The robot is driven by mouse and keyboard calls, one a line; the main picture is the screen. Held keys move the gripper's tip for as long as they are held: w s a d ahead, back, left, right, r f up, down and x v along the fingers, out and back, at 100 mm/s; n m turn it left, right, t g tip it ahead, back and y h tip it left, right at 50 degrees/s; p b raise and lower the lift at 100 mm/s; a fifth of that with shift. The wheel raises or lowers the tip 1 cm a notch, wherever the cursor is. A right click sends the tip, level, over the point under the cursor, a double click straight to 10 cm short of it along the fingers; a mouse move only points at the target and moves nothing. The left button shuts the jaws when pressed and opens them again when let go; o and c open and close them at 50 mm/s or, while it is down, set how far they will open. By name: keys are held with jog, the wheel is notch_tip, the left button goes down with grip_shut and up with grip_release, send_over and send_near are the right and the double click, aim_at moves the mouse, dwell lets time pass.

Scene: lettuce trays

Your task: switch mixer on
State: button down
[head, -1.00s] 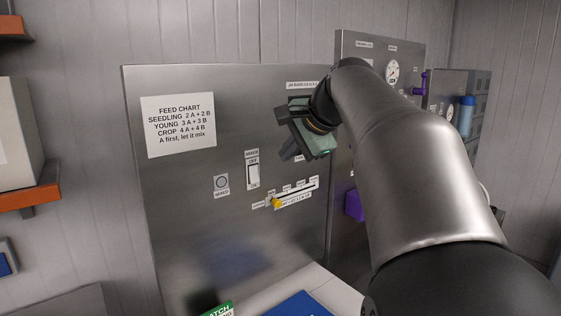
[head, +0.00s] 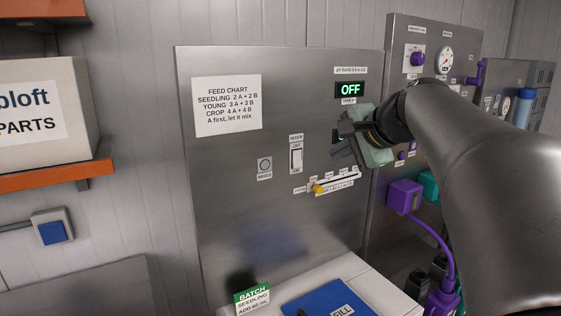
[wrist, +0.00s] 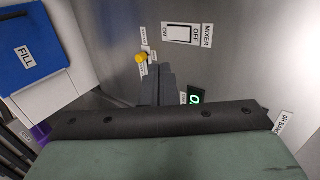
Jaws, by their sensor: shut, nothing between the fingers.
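The mixer switch (head: 297,159) is a white rocker on the steel panel, with OFF at the top and ON at the bottom. It also shows in the wrist view (wrist: 180,34), beyond my fingers. Which side is pressed in is too small to tell. A small round grey lamp (head: 265,165), labelled mixer, sits left of the switch and looks unlit. My gripper (head: 341,146) is shut and empty, to the right of the switch and apart from it. Its dark fingers (wrist: 158,85) are together in the wrist view, pointing toward the panel.
A slider with a yellow knob (head: 318,189) lies just below the switch. A feed chart (head: 227,102) is at upper left. A blue FILL pad (head: 330,302) and a batch card (head: 252,299) are below.

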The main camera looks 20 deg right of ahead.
jog(key=p, duration=0.1)
send_near(298, 166)
notch_tip(298, 166, down, 3)
jog(key=shift+w+a+f+p, duration=0.15)
jog(key=shift+w+p, duration=0.1)
jog(key=shift+w, duration=0.6)
jog(key=shift+w+a+p, duration=0.15)
jog(key=shift+w+p, duration=0.05)
jog(key=shift+w, duration=0.7)
jog(key=shift+w+a+f+p, duration=0.15)
jog(key=shift+w+p, duration=0.1)
jog(key=shift+w, duration=0.6)
